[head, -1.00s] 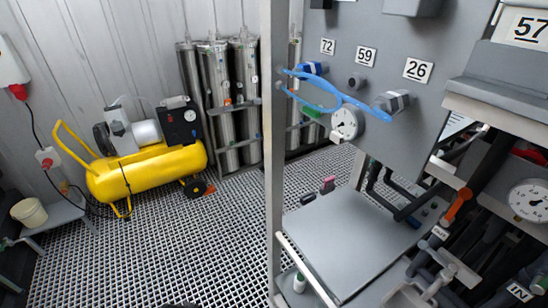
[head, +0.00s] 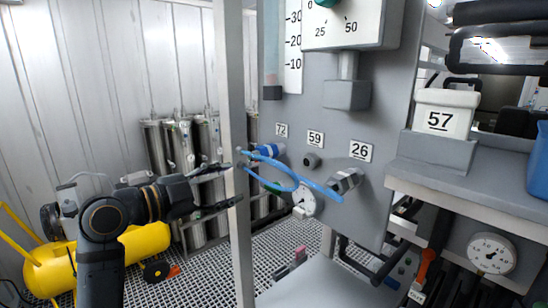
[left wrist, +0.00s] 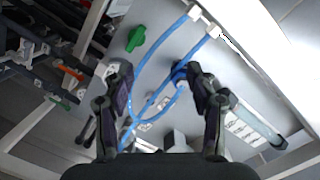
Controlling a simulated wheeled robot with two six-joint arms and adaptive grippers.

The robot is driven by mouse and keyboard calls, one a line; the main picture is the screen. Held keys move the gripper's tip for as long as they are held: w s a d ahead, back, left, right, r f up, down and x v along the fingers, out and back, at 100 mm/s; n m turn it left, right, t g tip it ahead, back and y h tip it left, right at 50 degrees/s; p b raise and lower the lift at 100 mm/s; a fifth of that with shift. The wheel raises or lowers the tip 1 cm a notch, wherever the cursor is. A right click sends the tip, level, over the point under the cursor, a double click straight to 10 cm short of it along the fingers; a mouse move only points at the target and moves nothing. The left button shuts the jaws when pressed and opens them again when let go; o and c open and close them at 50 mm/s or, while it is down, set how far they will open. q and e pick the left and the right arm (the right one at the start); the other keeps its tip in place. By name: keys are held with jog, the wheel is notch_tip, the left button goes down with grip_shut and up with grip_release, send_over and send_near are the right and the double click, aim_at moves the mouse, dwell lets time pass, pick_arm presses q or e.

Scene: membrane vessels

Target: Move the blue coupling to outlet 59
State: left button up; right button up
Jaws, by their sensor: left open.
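The blue coupling (head: 268,151) sits at outlet 72 on the grey panel, with a blue hose (head: 290,184) running from this area. Outlet 59 (head: 311,160) is a short dark fitting under its label, with nothing attached. A grey coupling (head: 345,181) sits at outlet 26, with a blue hose reaching it. My left gripper (head: 237,184) is open and empty, left of the panel near the upright post, apart from the blue coupling. In the left wrist view, its open fingers (left wrist: 158,76) frame looping blue hoses (left wrist: 165,62).
A grey upright post (head: 232,100) stands between my left arm and the panel. A gauge (head: 304,200) hangs below outlet 59. A grey shelf (head: 470,185) juts out at the right. A green handle (left wrist: 136,38) shows in the left wrist view.

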aim_at(253, 157)
pick_arm(q)
jog(key=r, duration=0.1)
jog(key=r+m+h, duration=0.1)
jog(key=r, duration=0.1)
jog(key=s+r+m, duration=0.1)
jog(key=r, duration=0.1)
jog(key=shift+d+r+h, duration=0.15)
jog(key=shift+d+h, duration=0.15)
jog(key=shift+d, duration=0.1)
jog(key=shift+w, duration=0.1)
jog(key=p+x, duration=0.2)
jog(key=x, duration=0.3)
jog(key=shift+d+r, duration=0.1)
jog(key=shift+d, duration=0.1)
jog(key=x, duration=0.1)
jog(key=b+x, duration=0.1)
jog(key=shift+w+d+f, duration=0.2)
jog(key=shift+d+f, duration=0.1)
jog(key=shift+d, duration=0.05)
jog(key=shift+w+d, duration=0.3)
jog(key=shift+d, duration=0.05)
jog(key=shift+b, duration=0.3)
jog(key=shift+b, duration=0.35)
